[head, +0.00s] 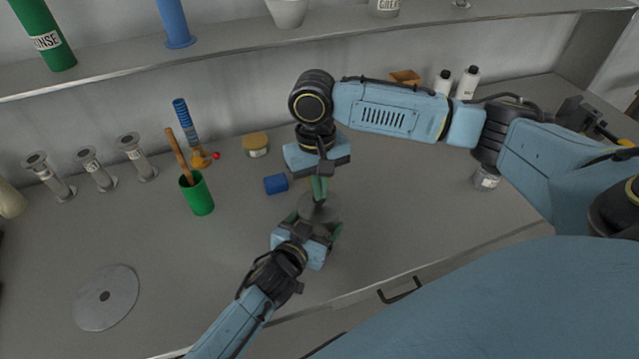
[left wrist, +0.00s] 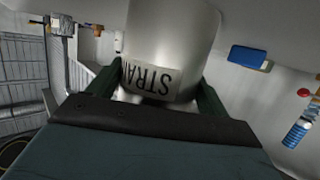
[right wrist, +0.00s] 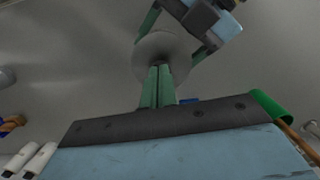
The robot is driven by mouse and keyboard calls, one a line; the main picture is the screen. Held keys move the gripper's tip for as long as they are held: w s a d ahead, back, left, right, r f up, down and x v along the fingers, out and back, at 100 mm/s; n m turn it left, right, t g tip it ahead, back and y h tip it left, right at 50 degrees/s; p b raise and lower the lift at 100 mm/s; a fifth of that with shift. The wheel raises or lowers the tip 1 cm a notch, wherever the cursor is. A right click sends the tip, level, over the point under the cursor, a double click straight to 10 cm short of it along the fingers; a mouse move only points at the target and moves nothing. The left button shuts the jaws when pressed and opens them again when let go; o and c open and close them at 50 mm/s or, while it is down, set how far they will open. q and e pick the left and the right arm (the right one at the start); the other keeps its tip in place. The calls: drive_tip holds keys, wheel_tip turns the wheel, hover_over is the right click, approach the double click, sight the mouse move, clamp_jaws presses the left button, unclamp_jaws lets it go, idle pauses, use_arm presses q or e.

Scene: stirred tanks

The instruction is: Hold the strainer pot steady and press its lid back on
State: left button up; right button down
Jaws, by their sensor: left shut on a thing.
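The strainer pot (left wrist: 172,40) is a grey metal vessel with a white label, partly readable as "STRA" and upside down in the left wrist view. My left gripper (head: 312,228) is shut around its sides, one green finger on each side. Its round grey top (head: 322,207) shows in the head view and in the right wrist view (right wrist: 160,46). My right gripper (head: 320,198) is above it, pointing down, its green fingers together with their tips at or just over the round top. I cannot tell the lid apart from the pot's top, nor whether it is seated.
A blue block (head: 276,184) lies just left of the right gripper. A small jar (head: 487,178) stands right. A flat disc (head: 106,297) lies front left. A shelf (head: 230,48) runs behind.

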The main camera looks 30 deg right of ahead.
wheel_tip(320, 180, up, 7)
idle(1.2)
use_arm(q)
drive_tip(key=o, duration=1)
drive_tip(key=shift+o, duration=0.2)
